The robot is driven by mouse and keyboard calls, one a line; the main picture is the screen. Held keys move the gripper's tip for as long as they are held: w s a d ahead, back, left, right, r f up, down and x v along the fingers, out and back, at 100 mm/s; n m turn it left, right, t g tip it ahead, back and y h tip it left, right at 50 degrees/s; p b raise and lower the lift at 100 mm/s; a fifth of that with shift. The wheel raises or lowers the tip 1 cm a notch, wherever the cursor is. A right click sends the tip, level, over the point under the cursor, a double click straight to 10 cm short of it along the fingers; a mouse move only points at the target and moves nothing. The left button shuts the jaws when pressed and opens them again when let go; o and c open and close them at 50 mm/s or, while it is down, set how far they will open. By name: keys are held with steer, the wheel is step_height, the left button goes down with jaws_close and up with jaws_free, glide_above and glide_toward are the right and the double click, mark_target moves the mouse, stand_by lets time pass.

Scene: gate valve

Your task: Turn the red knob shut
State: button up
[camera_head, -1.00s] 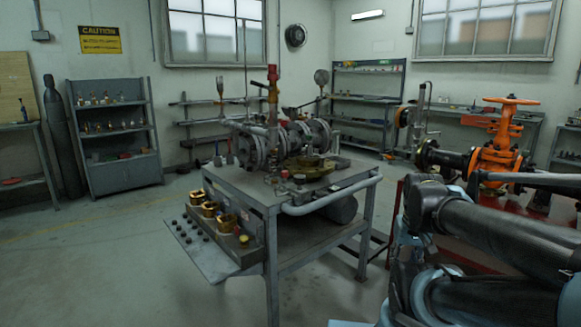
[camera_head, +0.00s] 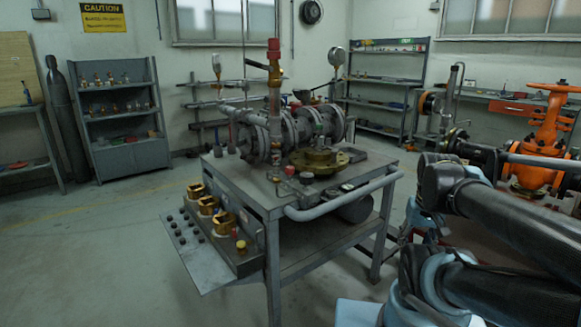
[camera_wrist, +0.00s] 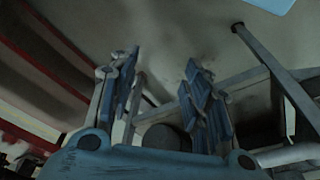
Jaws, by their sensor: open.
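A red cap-like knob (camera_head: 273,48) tops the upright pipe of the flanged valve assembly (camera_head: 290,130) on the grey workbench. A smaller red knob (camera_head: 290,170) sits low near the bench's front edge, beside a brass flange (camera_head: 318,159). Which one is the task's knob I cannot tell. My gripper (camera_wrist: 158,72) is open and empty in the wrist view, its two blue-grey fingers apart. That view shows floor and bench legs beyond the fingers, and no red knob. In the head view my arm is at the lower right, apart from the knobs; the fingers are not clearly visible there.
The workbench (camera_head: 240,196) has a tubular rail (camera_head: 345,196) along its right front side and a lower tray (camera_head: 196,250) with small parts. An orange valve with a handwheel (camera_head: 545,125) stands at right. Shelves line the walls. The floor at left is clear.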

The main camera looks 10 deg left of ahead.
steer(key=w+a+r+n, duration=0.3)
steer(key=w+r+n, duration=0.1)
steer(key=r, duration=0.2)
steer(key=w+a+r+n, duration=0.3)
steer(key=w+a+r, duration=0.15)
steer(key=r, duration=0.25)
step_height(320, 180, up, 15)
steer(key=n+g, duration=0.2)
steer(key=n, duration=1.7)
glide_above(290, 167)
step_height(290, 167, down, 17)
steer(key=shift+a+r, duration=0.1)
steer(key=c, duration=1.1)
